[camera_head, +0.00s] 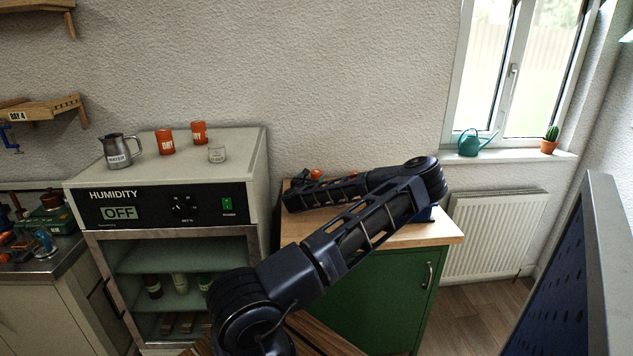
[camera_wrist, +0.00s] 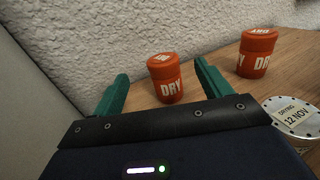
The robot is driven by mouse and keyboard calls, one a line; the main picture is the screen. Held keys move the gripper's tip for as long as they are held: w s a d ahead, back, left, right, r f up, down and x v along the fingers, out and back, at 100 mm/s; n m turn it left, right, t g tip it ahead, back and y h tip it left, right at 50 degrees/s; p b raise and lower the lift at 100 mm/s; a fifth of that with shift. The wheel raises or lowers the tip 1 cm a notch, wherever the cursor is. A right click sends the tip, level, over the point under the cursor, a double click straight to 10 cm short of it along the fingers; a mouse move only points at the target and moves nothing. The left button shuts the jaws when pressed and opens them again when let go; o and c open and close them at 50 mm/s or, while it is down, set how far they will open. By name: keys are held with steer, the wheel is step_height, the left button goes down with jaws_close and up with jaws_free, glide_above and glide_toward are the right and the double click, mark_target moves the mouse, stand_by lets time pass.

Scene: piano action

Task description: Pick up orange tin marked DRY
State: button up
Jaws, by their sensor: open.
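Two orange lidded tins marked DRY stand upright on a wooden top in the wrist view. One tin (camera_wrist: 166,82) is ahead of my gripper (camera_wrist: 160,76), seen between its two green fingers, which are spread and empty. The other tin (camera_wrist: 256,55) stands to the right, outside the fingers. I cannot tell whether the nearer tin is within the fingertips' reach. In the head view, bits of orange (camera_head: 316,174) show above my arm on the wooden top (camera_head: 440,234) of the green cabinet; my arm hides most of that area.
A round tin labelled DRYING 12 NOV (camera_wrist: 297,115) lies right of my gripper. A textured wall (camera_wrist: 130,40) rises behind the tins.

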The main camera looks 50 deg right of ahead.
mark_target(318, 176)
step_height(318, 176, down, 4)
steer(key=shift+r, duration=0.1)
steer(key=shift+d+f, duration=0.2)
steer(key=shift+f, duration=0.1)
steer(key=x, duration=1)
steer(key=shift+w+d, duration=0.1)
steer(key=shift+d, duration=0.2)
steer(key=shift+c, duration=0.3)
steer(key=c, duration=1.1)
